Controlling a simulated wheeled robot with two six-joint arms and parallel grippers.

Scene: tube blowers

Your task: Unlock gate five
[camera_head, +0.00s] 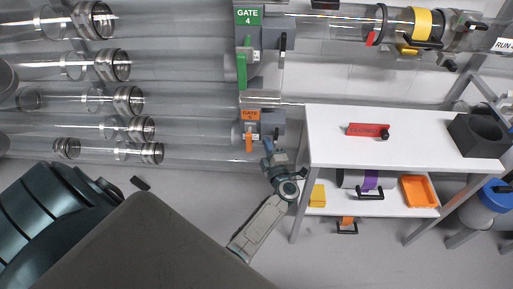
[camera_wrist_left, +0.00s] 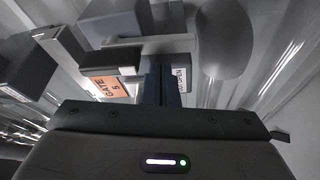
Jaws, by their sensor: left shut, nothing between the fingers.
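Gate five is a grey unit on the lower tubes with an orange sign (camera_head: 250,114) and an orange lever (camera_head: 249,140) hanging below it. My left gripper (camera_head: 268,146) is at the right side of this unit, close to its grey block (camera_head: 268,131). Whether it touches the unit cannot be told. In the left wrist view the orange GATE 5 sign (camera_wrist_left: 107,87) is left of my shut, empty fingers (camera_wrist_left: 163,80). A small white label (camera_wrist_left: 181,79) shows just right of the fingertips. The lever is not clear in that view.
Gate four, with a green sign (camera_head: 248,17) and green lever (camera_head: 241,71), is above. A white table (camera_head: 420,135) at the right holds a red CLOSED tag (camera_head: 366,130) and a dark block (camera_head: 478,136). Its lower shelf holds an orange tray (camera_head: 419,191). Clear tubes fill the upper left.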

